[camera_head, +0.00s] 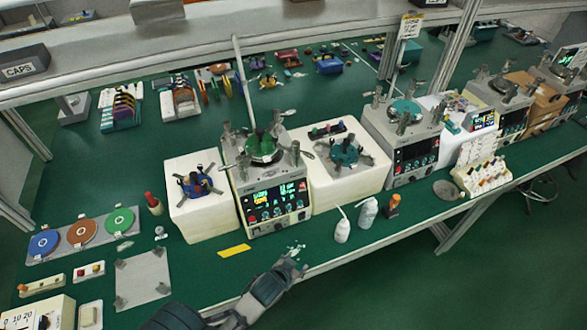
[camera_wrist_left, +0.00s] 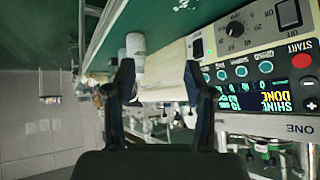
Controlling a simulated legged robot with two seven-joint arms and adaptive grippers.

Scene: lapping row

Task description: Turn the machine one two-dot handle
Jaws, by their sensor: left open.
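Machine one (camera_head: 268,195) is a pale box with a lit display in the middle of the green bench. Its panel (camera_wrist_left: 265,80) shows rotated in the left wrist view, with the word ONE, a dial (camera_wrist_left: 236,28) and a red start button. A green top piece (camera_head: 262,148) and several grey handles, such as the one at its right (camera_head: 295,152), stand on it. I cannot make out dots on any handle. My left gripper (camera_head: 293,257) is open and empty, below and in front of the machine. Its two fingers (camera_wrist_left: 160,85) show apart in the left wrist view.
White blocks with a blue fixture (camera_head: 198,185) and a teal fixture (camera_head: 344,153) flank the machine. Two white bottles (camera_head: 342,226) and an orange-topped bottle (camera_head: 392,206) stand right of my gripper. A similar machine (camera_head: 402,140) is farther right. A yellow strip (camera_head: 234,251) lies left.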

